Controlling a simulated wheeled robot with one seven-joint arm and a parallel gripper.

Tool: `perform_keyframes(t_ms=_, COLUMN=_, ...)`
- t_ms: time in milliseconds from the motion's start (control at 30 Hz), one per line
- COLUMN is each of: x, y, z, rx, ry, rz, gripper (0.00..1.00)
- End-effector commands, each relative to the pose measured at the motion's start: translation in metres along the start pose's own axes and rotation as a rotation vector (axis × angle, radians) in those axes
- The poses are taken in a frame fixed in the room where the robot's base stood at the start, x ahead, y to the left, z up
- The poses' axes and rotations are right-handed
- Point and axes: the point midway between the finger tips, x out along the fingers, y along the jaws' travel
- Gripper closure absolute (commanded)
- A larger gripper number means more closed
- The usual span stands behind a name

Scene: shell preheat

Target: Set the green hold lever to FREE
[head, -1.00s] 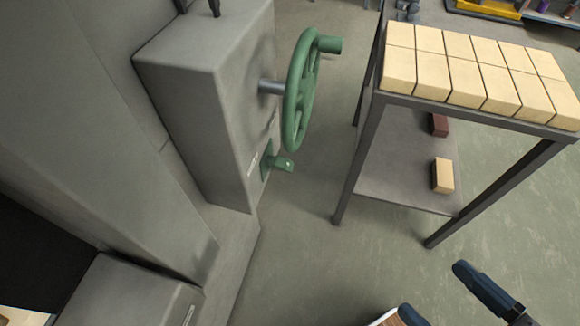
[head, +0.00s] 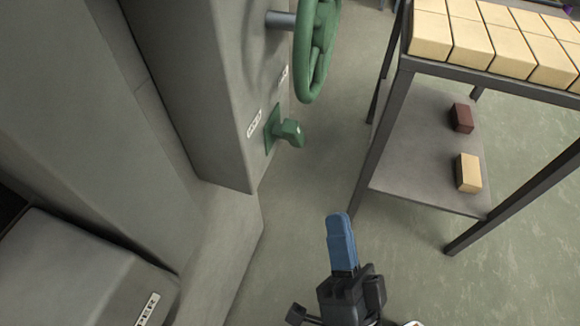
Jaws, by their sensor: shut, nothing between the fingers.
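The green hold lever (head: 289,132) sticks out from a small green plate on the side of the grey housing, below the green handwheel (head: 318,45). A small white label (head: 254,124) is on the housing to the left of the lever; its text is too small to read. Another label sits higher, near the wheel. My gripper (head: 339,218), with blue fingers pressed together, is in the lower middle of the picture. It is empty and apart from the lever, below and to the right of it.
A dark metal rack (head: 377,160) stands at the right, with several pale bricks (head: 480,42) on top. Its lower shelf holds a dark red brick (head: 461,118) and a pale brick (head: 468,172). Open floor (head: 300,215) lies between housing and rack.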

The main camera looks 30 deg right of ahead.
Motion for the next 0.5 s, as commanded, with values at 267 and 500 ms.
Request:
perform_keyframes(t_ms=267, x=0.004, y=0.030, z=0.076, rx=0.214, ry=0.208, rz=0.052, gripper=1.00)
perform_keyframes(t_ms=500, x=0.007, y=0.041, z=0.129, rx=0.347, ry=0.349, rz=0.121, gripper=1.00)
